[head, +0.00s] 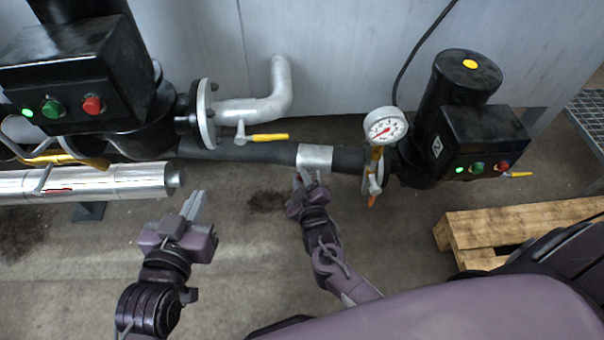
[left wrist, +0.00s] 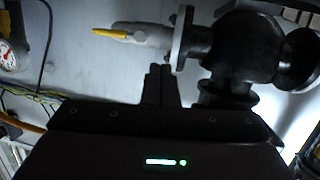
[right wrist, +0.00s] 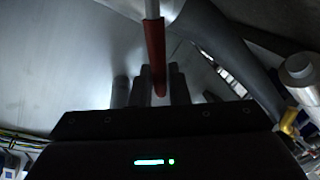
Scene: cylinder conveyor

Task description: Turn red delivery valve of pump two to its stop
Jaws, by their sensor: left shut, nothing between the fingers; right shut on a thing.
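A red valve lever (right wrist: 156,55) on a pale metal stem runs down from the top of the right wrist view. My right gripper (right wrist: 159,86) is shut on its lower end. In the head view this gripper (head: 302,178) is at the dark pipe, just below a silver band, and hides most of the lever. My left gripper (head: 194,204) is shut and empty, over the floor in front of the pipe. In the left wrist view its fingers (left wrist: 160,82) are together, with nothing between them.
A pump (head: 450,145) with a gauge (head: 385,126) and an orange-handled valve (head: 373,198) stands at right. Another pump (head: 60,75) stands at left, with a yellow lever (head: 268,137) nearby. A silver pipe (head: 110,182) is at left and a wooden pallet (head: 470,235) at right.

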